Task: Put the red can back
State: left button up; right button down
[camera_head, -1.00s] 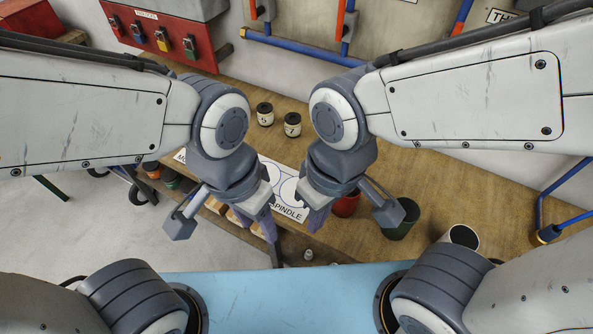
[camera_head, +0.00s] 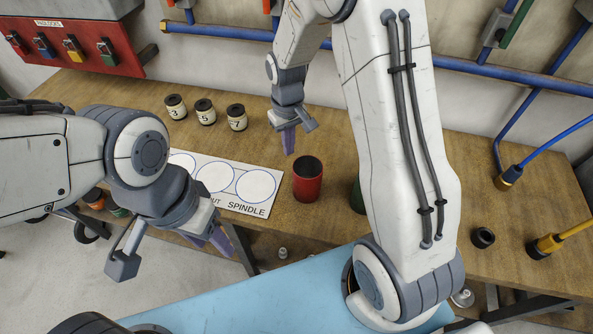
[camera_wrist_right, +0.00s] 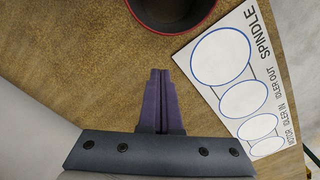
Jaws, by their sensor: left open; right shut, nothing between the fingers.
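The red can (camera_head: 308,180) stands upright and open-topped on the wooden bench, just right of the white board marked SPINDLE (camera_head: 232,203). In the right wrist view its dark inside and red rim (camera_wrist_right: 172,30) show at the top edge, beside the board (camera_wrist_right: 207,62). My right gripper (camera_head: 289,152) is shut and empty, above the bench behind and slightly left of the can. Its closed fingers (camera_wrist_right: 160,75) point toward the can in the wrist view, apart from it. My left gripper (camera_head: 220,243) is open and empty near the bench's front edge, left of the can.
Jars labelled 3 (camera_head: 175,107), 5 (camera_head: 205,112) and 7 (camera_head: 237,117) stand behind the board. A green can (camera_head: 357,196) is mostly hidden by my right arm. A red padlock box (camera_head: 75,48) hangs at the back left. Blue pipes (camera_head: 490,73) run along the wall.

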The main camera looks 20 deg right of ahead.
aim_at(297, 172)
notch_tip(297, 172, down, 6)
jog(key=shift+s+r+p, duration=0.1)
jog(key=shift+p, duration=0.2)
jog(key=shift+s+f, duration=0.25)
jog(key=shift+s, duration=0.1)
jog(key=shift+s+d+p, duration=0.2)
jog(key=shift+s+p, duration=0.15)
jog(key=shift+s, duration=0.4)
jog(key=shift+s+d+p, duration=0.15)
jog(key=shift+s+p, duration=0.15)
jog(key=shift+s, duration=0.55)
jog(key=shift+f, duration=0.1)
